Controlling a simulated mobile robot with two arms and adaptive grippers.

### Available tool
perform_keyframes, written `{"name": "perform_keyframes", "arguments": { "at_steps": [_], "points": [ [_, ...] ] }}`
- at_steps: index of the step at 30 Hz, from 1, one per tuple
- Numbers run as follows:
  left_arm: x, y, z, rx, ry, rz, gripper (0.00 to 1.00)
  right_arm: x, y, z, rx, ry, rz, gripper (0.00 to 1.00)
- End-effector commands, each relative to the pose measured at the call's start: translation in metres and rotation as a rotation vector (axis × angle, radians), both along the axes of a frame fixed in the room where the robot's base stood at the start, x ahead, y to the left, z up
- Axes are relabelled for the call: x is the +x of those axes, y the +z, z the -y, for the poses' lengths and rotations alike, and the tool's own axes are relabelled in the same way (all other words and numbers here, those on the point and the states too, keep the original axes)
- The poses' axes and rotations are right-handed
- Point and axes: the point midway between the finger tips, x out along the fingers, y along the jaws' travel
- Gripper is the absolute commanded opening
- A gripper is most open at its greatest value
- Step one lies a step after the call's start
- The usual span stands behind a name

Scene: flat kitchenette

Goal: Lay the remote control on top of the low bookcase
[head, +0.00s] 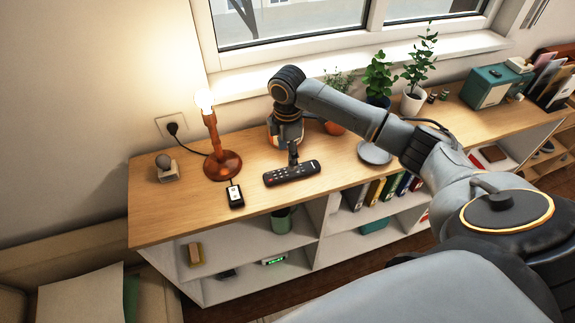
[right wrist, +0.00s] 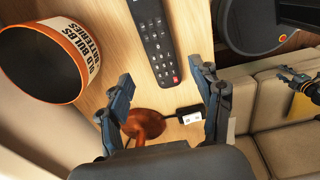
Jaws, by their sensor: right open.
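The black remote control (head: 291,173) lies flat on the wooden top of the low bookcase (head: 158,222), near its front edge. It also shows in the right wrist view (right wrist: 152,40), its far end cut off by the top of the picture. My right gripper (head: 292,157) is just above and behind the remote in the head view. In the right wrist view its two fingers (right wrist: 165,98) are spread wide with nothing between them, and the remote lies beyond them. A dark part with orange bands at that view's right edge seems to be my left gripper (right wrist: 304,86); its jaws are unclear.
A lit lamp (head: 222,165) and a small black device (head: 235,195) stand left of the remote. A white and orange bin for old bulbs and batteries (right wrist: 50,50) is behind my right gripper. A grey dish (head: 373,153) and potted plants (head: 413,98) are to the right.

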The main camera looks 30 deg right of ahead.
Motion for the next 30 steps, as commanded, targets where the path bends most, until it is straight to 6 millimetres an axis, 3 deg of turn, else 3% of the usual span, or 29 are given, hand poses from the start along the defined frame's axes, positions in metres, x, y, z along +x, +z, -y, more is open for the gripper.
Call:
{"name": "perform_keyframes", "arguments": {
  "at_steps": [6, 10, 30],
  "points": [
    [0.0, -0.007, 0.0, 0.0, 0.0, -0.001, 0.44, 0.001, 0.038, 0.0, 0.001, 0.0, 0.002, 0.65],
    [0.0, -0.008, 0.0, 0.0, 0.0, -0.001, 0.44, 0.0, 0.049, 0.0, 0.0, -0.001, 0.0, 0.65],
    [-0.001, -0.008, 0.0, 0.0, 0.0, -0.001, 0.44, 0.0, 0.052, 0.0, 0.0, -0.001, -0.002, 0.65]
  ]
}}
